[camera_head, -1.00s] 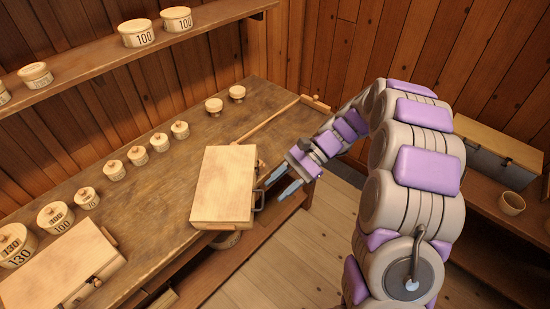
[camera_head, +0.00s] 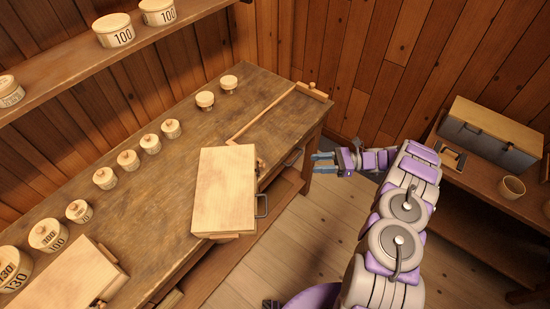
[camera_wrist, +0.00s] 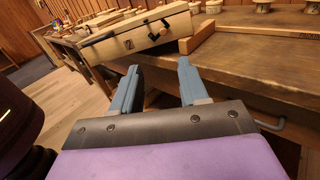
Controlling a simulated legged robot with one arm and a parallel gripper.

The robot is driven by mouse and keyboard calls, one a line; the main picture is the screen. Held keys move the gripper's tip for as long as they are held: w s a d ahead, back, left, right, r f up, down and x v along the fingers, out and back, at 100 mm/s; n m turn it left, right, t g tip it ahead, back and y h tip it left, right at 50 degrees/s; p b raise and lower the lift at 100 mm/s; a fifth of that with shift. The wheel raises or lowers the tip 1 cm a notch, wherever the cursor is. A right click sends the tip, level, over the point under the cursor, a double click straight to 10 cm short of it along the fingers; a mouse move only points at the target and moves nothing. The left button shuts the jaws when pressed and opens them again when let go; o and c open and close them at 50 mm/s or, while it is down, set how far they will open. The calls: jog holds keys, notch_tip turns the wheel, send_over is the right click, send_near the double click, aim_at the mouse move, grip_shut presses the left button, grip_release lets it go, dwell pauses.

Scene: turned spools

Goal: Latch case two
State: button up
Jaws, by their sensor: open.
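A pale wooden case (camera_head: 222,190) lies with its lid down at the front edge of the bench, a metal handle on its right side.
Another wooden case (camera_head: 68,278) lies at the bench's lower left. Several lidded pots, such as one pot (camera_head: 150,143), line the bench back. A wooden rail (camera_head: 265,112) lies beyond the case. Floor is clear.

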jog(key=a+b, duration=0.2)
jog(key=a, duration=1.4)
jog(key=shift+a+f+t, duration=0.3)
jog(key=shift+a+f, duration=0.05)
jog(key=shift+f, duration=0.1)
jog(key=shift+c, duration=0.2)
grip_shut()
